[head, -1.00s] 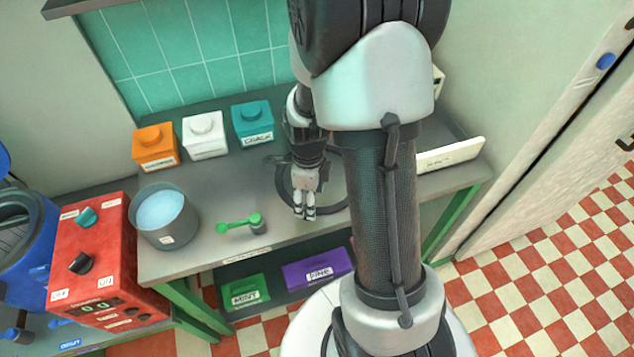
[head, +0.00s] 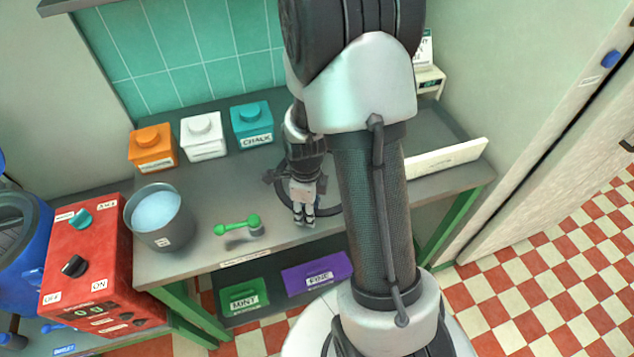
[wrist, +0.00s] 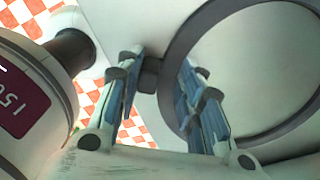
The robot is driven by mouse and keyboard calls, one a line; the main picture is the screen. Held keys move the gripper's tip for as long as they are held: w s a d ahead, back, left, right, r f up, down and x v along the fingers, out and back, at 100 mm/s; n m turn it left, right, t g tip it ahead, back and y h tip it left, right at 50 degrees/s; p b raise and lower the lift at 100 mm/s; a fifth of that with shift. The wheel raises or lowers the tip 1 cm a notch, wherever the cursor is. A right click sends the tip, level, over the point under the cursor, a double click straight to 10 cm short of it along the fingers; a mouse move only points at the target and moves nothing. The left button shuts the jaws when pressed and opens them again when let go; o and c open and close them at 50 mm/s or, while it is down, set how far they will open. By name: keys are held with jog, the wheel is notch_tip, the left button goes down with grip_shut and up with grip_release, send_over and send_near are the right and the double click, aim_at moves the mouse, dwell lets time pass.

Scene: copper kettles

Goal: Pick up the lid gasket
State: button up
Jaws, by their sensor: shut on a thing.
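The lid gasket is a dark grey ring (head: 280,203) over the right part of the grey bench, partly hidden behind my arm in the head view. In the wrist view the ring (wrist: 182,38) fills the right side, with a small dark tab (wrist: 150,75) on its left edge. My gripper (head: 304,218) points down at the front of the ring. In the wrist view my gripper (wrist: 160,70) is shut on the gasket, with its fingers on either side of the tab and rim. I cannot tell whether the ring touches the bench.
Orange (head: 152,150), white (head: 204,138) and teal (head: 252,125) boxes line the back. A white labelled board (head: 446,158) edges the right.

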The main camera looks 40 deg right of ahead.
jog(key=c, duration=0.5)
jog(key=shift+c, duration=0.2)
